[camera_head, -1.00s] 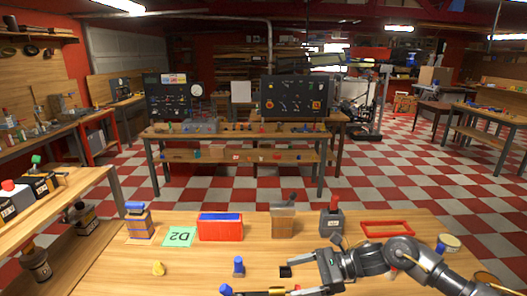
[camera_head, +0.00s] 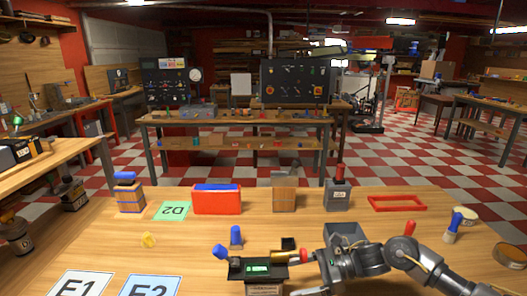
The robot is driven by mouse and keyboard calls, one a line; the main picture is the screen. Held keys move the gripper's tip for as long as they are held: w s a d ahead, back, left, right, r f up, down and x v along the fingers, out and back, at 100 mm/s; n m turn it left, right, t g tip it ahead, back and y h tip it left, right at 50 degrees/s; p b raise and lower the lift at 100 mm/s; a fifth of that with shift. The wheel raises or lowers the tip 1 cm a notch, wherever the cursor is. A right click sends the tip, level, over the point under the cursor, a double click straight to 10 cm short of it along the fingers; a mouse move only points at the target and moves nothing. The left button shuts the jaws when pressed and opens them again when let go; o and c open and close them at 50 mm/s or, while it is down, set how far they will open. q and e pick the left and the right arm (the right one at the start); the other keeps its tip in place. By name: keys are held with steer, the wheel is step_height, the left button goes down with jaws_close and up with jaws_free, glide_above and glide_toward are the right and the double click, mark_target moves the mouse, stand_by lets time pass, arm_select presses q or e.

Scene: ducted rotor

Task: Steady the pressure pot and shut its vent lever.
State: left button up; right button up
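I cannot tell for sure which object is the pressure pot. A grey canister (camera_head: 338,198) with a pale label and an upright red handle stands at the back of the bench. Left of it stands a wood-coloured container (camera_head: 285,193) with a grey top and a raised dark piece that could be a lever. My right gripper (camera_head: 306,271) is near the front middle, well short of both, with its fingers spread. Its upper finger is close to a red and yellow piece (camera_head: 290,256); contact is unclear. My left gripper is out of view.
A black device (camera_head: 258,271) with a green display lies left of my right gripper. A black block (camera_head: 288,243), grey open box (camera_head: 345,234) and blue piece (camera_head: 236,236) are nearby. A red box (camera_head: 217,202) and red frame (camera_head: 397,203) sit at the back.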

mark_target(272, 293)
step_height(272, 293, down, 3)
steer(key=shift+r+b, duration=0.1)
steer(key=shift+b, duration=0.75)
steer(key=shift+f, duration=0.3)
steer(key=shift+a, duration=0.6)
steer(key=p+x, duration=0.1)
steer(key=x, duration=0.4)
steer(key=shift+a+f+p, duration=0.1)
steer(key=shift+p, duration=0.2)
steer(key=shift+a+f+b, duration=0.5)
steer(key=shift+f+b, duration=0.05)
steer(key=shift+b, duration=0.55)
steer(key=shift+a+b, duration=0.5)
steer(key=shift+a, duration=0.15)
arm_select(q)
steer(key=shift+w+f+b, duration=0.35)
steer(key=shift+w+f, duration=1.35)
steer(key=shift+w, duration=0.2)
arm_select(e)
steer(key=shift+a, duration=0.55)
